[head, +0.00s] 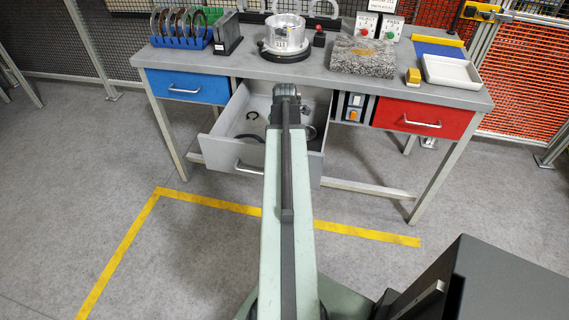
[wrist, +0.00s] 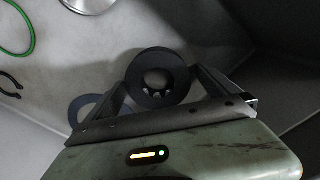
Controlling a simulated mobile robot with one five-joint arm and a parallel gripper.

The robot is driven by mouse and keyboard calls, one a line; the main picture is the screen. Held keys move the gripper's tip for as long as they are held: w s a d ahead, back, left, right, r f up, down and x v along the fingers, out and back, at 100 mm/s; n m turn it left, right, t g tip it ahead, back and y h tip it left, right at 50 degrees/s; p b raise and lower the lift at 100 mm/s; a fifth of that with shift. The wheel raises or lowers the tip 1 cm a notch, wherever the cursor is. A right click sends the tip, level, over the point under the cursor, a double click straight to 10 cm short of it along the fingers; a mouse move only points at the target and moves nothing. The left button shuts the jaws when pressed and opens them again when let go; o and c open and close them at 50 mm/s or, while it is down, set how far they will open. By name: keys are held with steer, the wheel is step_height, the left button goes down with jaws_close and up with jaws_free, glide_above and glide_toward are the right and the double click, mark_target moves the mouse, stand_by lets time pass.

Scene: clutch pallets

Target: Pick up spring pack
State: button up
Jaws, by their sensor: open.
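In the wrist view a dark round ring (wrist: 151,98) with small pale pieces showing in its centre hole lies between my fingers; it looks like the spring pack, though I cannot be sure. My gripper (wrist: 160,80) is open, with one finger on each side of the ring; whether they touch it I cannot tell. In the head view my gripper (head: 287,92) reaches into the open grey drawer (head: 226,152) of the workbench, and my arm hides part of the drawer's inside.
The wrist view shows another dark ring (wrist: 78,104), a green ring (wrist: 17,50), a black clip (wrist: 8,83) and a silver round part (wrist: 43,12) on the drawer floor. Drawer walls stand close on the right. The blue drawer (head: 188,87) and red drawer (head: 424,118) are shut.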

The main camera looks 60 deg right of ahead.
steer(key=shift+r, duration=0.1)
steer(key=c, duration=1.4)
steer(key=shift+r, duration=0.1)
